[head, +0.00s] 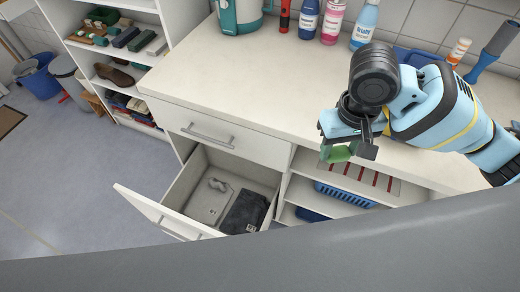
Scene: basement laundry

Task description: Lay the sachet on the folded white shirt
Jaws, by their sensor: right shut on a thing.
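My right gripper (347,150) is shut on a small green thing, which I take for the sachet (338,154). It holds it in the air at the counter's front edge, to the right of the open drawer. In the open drawer (151,209), a pale flat folded cloth lies at the left, which looks like the folded white shirt (204,207). A small greyish thing (218,186) lies at its far end. A dark folded cloth (243,212) lies to its right. My left gripper is not in view.
The counter (245,80) is mostly bare, with a teal kettle-like thing (240,14) and several bottles (333,20) at the back. Below the gripper, open shelves hold a blue basket (345,196).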

